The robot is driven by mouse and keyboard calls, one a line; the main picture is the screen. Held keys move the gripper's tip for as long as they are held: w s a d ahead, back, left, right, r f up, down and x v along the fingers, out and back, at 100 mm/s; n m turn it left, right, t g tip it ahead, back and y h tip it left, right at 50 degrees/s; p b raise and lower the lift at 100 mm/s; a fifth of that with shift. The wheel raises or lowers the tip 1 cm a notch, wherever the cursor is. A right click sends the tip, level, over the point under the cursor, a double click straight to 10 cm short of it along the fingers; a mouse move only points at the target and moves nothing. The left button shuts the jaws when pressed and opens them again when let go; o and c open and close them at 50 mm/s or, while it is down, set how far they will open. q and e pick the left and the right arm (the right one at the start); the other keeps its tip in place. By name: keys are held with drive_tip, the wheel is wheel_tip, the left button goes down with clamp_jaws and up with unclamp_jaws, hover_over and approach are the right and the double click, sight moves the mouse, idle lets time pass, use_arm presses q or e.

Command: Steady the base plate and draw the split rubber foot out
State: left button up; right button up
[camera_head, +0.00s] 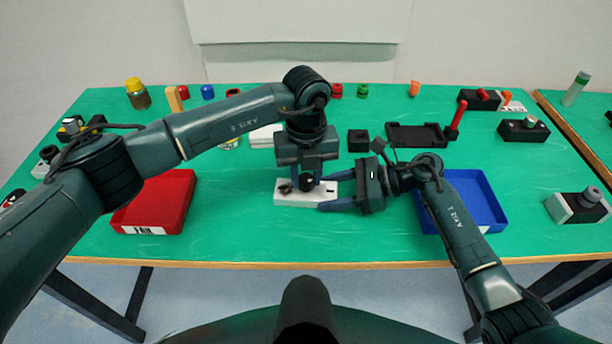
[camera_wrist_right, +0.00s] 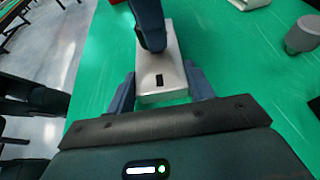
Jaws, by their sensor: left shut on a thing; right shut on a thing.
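The base plate (camera_head: 296,200) is a pale, flat block on the green table at the centre front. It also shows in the right wrist view (camera_wrist_right: 174,70), with a dark slot near its close end. My right gripper (camera_head: 326,192) is shut on the right end of the plate, one finger along each long side. My left gripper (camera_head: 307,185) points down over the middle of the plate, shut on a dark, rounded piece, seemingly the rubber foot (camera_head: 307,181). The fingers hide much of it, so I cannot tell whether it is still seated. Another dark piece sits at the plate's left end.
A red tray (camera_head: 183,219) stands to the left and a blue tray (camera_head: 487,219) to the right, partly behind my right arm. A black tray (camera_head: 418,143) and a small black block (camera_head: 358,141) lie behind. Several small coloured parts line the back edge. The front middle is clear.

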sight(306, 179)
use_arm(q)
drive_tip(key=shift+r, duration=1.65)
use_arm(e)
drive_tip(key=shift+s+f, duration=0.2)
drive_tip(key=shift+f, duration=0.2)
drive_tip(key=o, duration=1.3)
drive_tip(key=shift+r, duration=0.15)
drive_tip(key=shift+c, duration=0.2)
drive_tip(key=shift+w, duration=0.15)
drive_tip(key=shift+w+r, duration=0.1)
drive_tip(key=shift+r, duration=0.05)
drive_tip(key=v, duration=1.2)
